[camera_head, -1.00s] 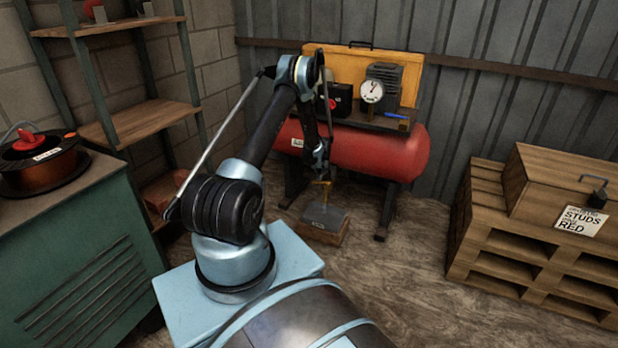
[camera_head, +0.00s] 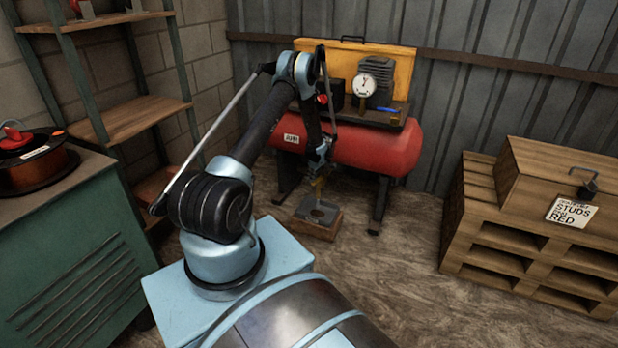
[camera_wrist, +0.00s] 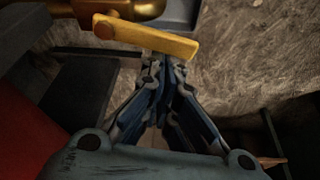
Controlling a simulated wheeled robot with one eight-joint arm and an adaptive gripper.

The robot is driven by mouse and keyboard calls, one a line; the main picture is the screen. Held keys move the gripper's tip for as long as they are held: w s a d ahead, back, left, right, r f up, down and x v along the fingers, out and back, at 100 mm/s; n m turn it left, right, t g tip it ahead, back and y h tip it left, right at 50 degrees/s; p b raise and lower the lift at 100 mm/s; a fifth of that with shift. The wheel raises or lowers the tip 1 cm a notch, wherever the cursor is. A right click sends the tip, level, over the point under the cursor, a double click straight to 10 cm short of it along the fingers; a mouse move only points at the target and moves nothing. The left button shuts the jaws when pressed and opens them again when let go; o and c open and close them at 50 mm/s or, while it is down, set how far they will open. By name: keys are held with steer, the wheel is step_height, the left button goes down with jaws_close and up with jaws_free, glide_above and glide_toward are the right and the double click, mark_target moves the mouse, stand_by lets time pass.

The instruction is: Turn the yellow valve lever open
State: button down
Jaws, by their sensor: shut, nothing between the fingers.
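The yellow valve lever (camera_wrist: 148,38) lies across the top middle of the wrist view, just beyond my fingertips. Its left end joins a brass valve body (camera_wrist: 130,8) at a round pivot. My gripper (camera_wrist: 165,65) is shut and empty, with its tips at or very near the lever's edge; I cannot tell whether they touch. In the head view my gripper (camera_head: 320,165) is small, below the end of the arm and in front of the red tank, just above the brass valve (camera_head: 319,186). The lever cannot be made out there.
The red compressor tank (camera_head: 370,150) stands behind the gripper, with a pressure gauge (camera_head: 364,85) above. A small block with a grey top (camera_head: 318,211) sits on the floor below the valve. A wooden crate (camera_head: 545,180) on pallets stands right. A green cabinet (camera_head: 70,245) stands left.

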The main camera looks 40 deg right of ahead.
steer(key=shift+s+n, duration=0.3)
steer(key=shift+s, duration=0.35)
steer(key=shift+r, duration=0.1)
stand_by(0.3)
steer(key=v, duration=0.9)
steer(key=shift+d+r, duration=0.2)
steer(key=shift+r, duration=0.15)
